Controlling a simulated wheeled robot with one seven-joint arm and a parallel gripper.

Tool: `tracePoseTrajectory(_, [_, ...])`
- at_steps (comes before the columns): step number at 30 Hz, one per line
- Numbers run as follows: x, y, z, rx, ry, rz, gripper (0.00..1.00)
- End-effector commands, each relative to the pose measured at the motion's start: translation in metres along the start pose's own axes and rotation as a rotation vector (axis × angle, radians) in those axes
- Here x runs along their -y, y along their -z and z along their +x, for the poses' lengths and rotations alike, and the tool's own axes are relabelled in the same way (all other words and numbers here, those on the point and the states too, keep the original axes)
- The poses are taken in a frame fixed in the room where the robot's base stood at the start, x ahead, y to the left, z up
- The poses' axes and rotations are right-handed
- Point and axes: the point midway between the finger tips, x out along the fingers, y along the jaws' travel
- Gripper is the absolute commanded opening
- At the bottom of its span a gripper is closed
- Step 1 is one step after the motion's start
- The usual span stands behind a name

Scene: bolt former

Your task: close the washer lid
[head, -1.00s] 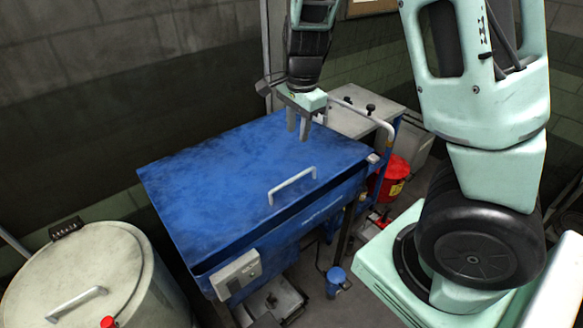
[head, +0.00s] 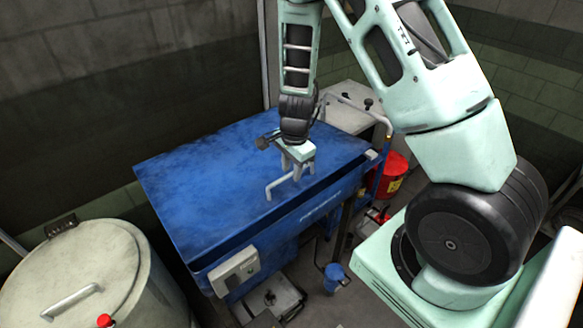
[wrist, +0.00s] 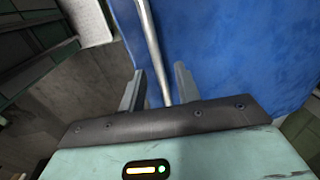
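The blue washer stands in the middle of the head view, its broad flat lid (head: 205,175) on top. A dark line runs under the lid's front edge; I cannot tell whether the lid is fully down. A pale bar handle (head: 270,190) is on the lid near its front edge. My gripper (head: 291,172) points down at the far end of this handle and hides part of it. In the wrist view, the fingers (wrist: 160,82) are apart, with the handle bar (wrist: 152,45) running between them. The fingers do not look closed on it.
A pale drum (head: 75,265) with a handle and red knob stands at the front left. A control box (head: 235,272) is on the washer's front. A red bucket (head: 391,175) and a grey-topped cart (head: 345,115) are behind at the right. A wall rises behind the washer.

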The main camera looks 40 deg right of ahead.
Motion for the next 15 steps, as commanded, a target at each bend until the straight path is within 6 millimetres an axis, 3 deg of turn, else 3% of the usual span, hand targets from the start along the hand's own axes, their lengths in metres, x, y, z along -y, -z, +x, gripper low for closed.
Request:
tracePoseTrajectory(6, [0.0002, 0.0000, 0.0003, 0.000, 0.000, 0.000, 0.33])
tracePoseTrajectory(7, [0.0001, -0.0001, 0.0002, 0.000, 0.000, 0.000, 0.30])
tracePoseTrajectory(10, [0.0001, -0.0001, 0.0002, 0.000, 0.000, 0.000, 0.02])
tracePoseTrajectory(15, [0.0000, -0.0002, 0.0003, 0.000, 0.000, 0.000, 0.00])
